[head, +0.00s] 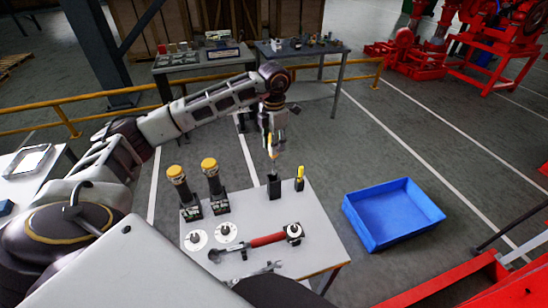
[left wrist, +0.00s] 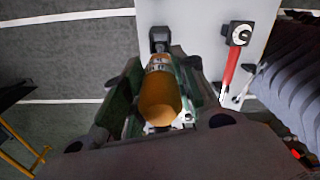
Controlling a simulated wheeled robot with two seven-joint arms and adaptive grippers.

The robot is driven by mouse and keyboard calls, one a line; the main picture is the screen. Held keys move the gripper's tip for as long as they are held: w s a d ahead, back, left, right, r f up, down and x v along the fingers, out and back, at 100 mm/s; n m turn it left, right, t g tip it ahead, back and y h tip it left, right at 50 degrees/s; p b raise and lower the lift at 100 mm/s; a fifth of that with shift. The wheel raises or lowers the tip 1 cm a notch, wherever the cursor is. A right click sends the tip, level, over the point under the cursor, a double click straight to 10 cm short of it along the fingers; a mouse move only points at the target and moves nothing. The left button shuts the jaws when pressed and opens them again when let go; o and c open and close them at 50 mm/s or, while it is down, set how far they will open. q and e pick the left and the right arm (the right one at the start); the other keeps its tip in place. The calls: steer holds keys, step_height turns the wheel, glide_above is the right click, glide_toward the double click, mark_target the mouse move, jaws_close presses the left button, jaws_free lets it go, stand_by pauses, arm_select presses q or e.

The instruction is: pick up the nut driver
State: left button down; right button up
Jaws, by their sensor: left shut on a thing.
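The nut driver, with its yellow-orange handle (head: 271,145), is in my left gripper (head: 272,136) above the table's far edge. In the left wrist view the handle (left wrist: 158,98) lies between the two fingers of the left gripper (left wrist: 157,95), which are shut on it. A black upright holder (head: 274,187) stands on the table right below the tool; it also shows in the left wrist view (left wrist: 159,38). I cannot tell whether the tool's lower end is clear of the holder. My right gripper is not in view.
A second holder with a yellow-handled tool (head: 299,179) stands close to the right. Two yellow-capped dark cylinders (head: 212,180) stand to the left. A red-handled wrench (head: 262,241) lies in front on the grey table (head: 318,235). A blue bin (head: 392,214) is on the floor, right.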

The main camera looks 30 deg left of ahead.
arm_select(q)
steer(key=shift+r, duration=2.55)
steer(key=c, duration=1.7)
jaws_free()
steer(key=shift+c, duration=0.2)
jaws_close()
steer(key=shift+m, duration=0.3)
